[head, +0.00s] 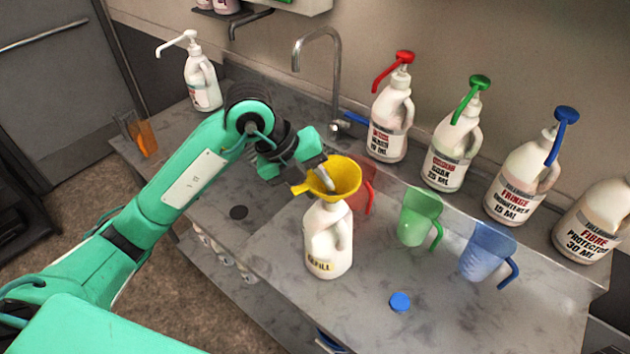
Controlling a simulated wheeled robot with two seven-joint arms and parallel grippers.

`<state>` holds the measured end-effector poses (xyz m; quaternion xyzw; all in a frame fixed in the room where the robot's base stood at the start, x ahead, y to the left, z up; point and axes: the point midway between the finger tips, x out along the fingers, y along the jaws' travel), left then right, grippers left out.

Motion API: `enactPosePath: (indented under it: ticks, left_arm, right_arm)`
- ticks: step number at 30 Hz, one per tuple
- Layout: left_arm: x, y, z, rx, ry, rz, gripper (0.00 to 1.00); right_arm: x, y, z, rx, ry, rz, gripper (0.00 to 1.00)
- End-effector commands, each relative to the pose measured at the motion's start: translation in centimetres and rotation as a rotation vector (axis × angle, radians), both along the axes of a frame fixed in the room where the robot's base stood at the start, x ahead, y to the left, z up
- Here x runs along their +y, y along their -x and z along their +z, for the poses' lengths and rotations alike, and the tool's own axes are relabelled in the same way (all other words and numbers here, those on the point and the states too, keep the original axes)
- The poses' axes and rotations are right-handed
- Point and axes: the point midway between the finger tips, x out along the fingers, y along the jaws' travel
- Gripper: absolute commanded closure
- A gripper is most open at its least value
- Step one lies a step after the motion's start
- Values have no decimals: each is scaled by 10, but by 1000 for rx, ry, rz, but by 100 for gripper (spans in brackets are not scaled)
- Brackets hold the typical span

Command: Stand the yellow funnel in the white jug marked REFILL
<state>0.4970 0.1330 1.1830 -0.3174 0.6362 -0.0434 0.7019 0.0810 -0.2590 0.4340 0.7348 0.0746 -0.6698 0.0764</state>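The yellow funnel (343,181) is at the mouth of the white jug marked REFILL (322,243), wide end up. Its spout is hidden, so how deep it sits is unclear. The jug stands upright on the grey counter, its label partly visible. My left gripper (325,178) is at the funnel's far left rim. One grey finger shows inside the funnel's bowl. The other finger is hidden, so I cannot tell whether they are closed on the funnel wall. My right gripper is out of view.
Red (362,191), green (419,216) and blue (486,251) measuring jugs stand right of the REFILL jug. A blue cap (400,302) lies in front. Several pump bottles line the wall behind, near a tap (335,75). The front right counter is mostly clear.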

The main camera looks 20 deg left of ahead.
Motion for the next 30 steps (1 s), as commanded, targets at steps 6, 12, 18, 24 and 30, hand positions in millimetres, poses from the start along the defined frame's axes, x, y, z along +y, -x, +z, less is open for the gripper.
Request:
enactPosePath:
  ticks: [6, 12, 18, 24, 30]
  left_arm:
    - [0, 0, 0, 0, 0, 0, 71]
    - [4, 1, 6, -2, 0, 0, 71]
    - [20, 7, 36, -6, 0, 2, 71]
    - [41, 15, 73, -7, -1, 2, 71]
    - [56, 21, 102, -4, 0, 2, 71]
  right_arm:
    - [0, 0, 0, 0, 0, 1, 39]
    - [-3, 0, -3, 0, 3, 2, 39]
    - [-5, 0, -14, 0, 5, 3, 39]
    - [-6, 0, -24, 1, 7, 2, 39]
    - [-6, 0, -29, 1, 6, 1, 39]
